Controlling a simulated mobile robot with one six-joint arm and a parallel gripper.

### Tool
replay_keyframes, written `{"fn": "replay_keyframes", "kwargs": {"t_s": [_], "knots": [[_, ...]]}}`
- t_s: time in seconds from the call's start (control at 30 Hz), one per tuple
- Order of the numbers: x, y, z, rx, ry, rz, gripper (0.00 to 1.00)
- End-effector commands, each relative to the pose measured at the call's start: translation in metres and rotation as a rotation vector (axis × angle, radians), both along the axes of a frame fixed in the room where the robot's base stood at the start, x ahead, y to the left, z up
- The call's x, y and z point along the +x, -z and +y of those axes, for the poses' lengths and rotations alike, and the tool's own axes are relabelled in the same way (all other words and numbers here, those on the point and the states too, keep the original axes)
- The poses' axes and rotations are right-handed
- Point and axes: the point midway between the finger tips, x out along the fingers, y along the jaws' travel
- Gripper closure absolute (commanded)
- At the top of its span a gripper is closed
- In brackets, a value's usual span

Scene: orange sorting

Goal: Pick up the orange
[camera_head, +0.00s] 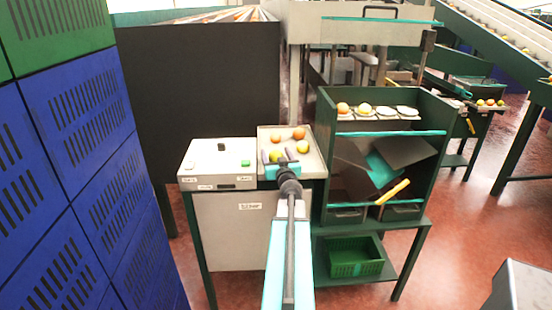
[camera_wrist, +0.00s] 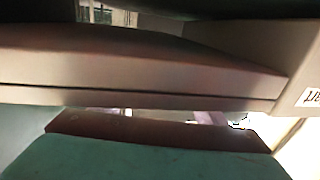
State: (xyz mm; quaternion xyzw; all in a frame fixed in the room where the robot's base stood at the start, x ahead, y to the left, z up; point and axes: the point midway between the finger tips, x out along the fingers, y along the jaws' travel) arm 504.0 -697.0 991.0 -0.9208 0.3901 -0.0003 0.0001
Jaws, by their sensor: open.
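Several round fruits lie in a pale shallow tray (camera_head: 318,160) in the head view. Two orange ones, one on the left (camera_head: 277,138) and one on the right (camera_head: 299,133), are at the back. A yellowish one (camera_head: 303,147) is at the right, and another yellow-orange one (camera_head: 276,156) is nearer the front. The wrist view shows only close grey and teal surfaces, with no fruit recognisable.
A white panel (camera_head: 205,165) with a green button (camera_head: 245,162) adjoins the tray on the left. A green shelf rack (camera_head: 435,150) stands close on the right, with fruit on its top. A green crate (camera_head: 356,256) is below. Blue crates (camera_head: 75,170) fill the left side.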

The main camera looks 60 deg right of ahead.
Motion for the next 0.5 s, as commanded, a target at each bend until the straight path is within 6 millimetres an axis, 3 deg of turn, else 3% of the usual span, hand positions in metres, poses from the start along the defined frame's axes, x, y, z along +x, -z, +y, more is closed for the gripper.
{"fn": "replay_keyframes", "kwargs": {"t_s": [0.33, 0.5], "knots": [[-0.0004, 0.0001, -0.0001, 0.000, 0.000, 0.000, 0.35], [-0.0007, 0.0002, -0.0003, 0.000, 0.001, 0.000, 0.64]]}}
